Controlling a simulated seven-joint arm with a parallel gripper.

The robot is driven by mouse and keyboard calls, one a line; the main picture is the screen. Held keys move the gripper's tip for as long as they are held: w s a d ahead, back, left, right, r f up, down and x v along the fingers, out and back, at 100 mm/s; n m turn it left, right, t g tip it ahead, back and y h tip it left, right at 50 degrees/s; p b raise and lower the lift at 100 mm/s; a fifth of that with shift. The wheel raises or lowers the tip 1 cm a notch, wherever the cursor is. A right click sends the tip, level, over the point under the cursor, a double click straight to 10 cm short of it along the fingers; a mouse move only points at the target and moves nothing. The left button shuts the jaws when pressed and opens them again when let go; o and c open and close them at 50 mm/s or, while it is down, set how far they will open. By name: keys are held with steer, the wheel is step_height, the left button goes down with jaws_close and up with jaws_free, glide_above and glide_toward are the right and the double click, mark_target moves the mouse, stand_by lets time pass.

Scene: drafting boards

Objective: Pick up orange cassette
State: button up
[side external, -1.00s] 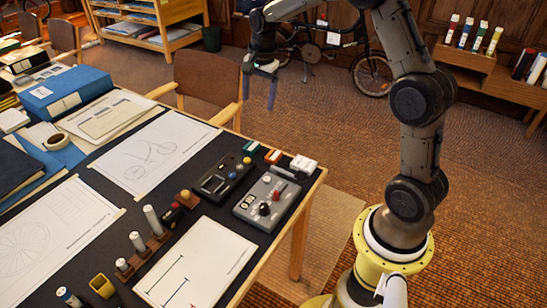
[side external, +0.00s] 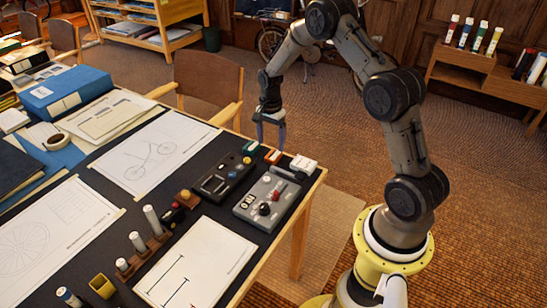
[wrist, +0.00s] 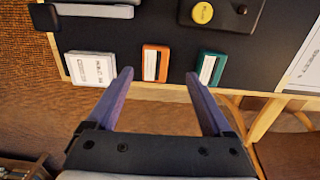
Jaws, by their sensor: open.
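The orange cassette (wrist: 155,64) lies on the dark table top near its edge, with a pale label on its face. In the side view the orange cassette (side external: 273,156) sits between a green cassette (side external: 252,147) and a white block (side external: 303,164). My gripper (side external: 270,142) is above that table edge. In the wrist view my gripper (wrist: 158,76) is open and empty, its two purple fingers spread, with the orange cassette showing between and beyond the tips. I see no contact with it.
The green cassette (wrist: 210,68) is close to the right fingertip in the wrist view, and the white block (wrist: 92,68) is close to the left one. A grey control box (side external: 267,202) and a dark box (side external: 222,178) stand nearby on the table. A chair (side external: 208,85) is behind.

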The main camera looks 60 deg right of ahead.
mark_target(273, 154)
steer(key=f, duration=0.5)
steer(key=shift+s+d, duration=0.2)
steer(key=shift+s, duration=0.15)
jaws_close()
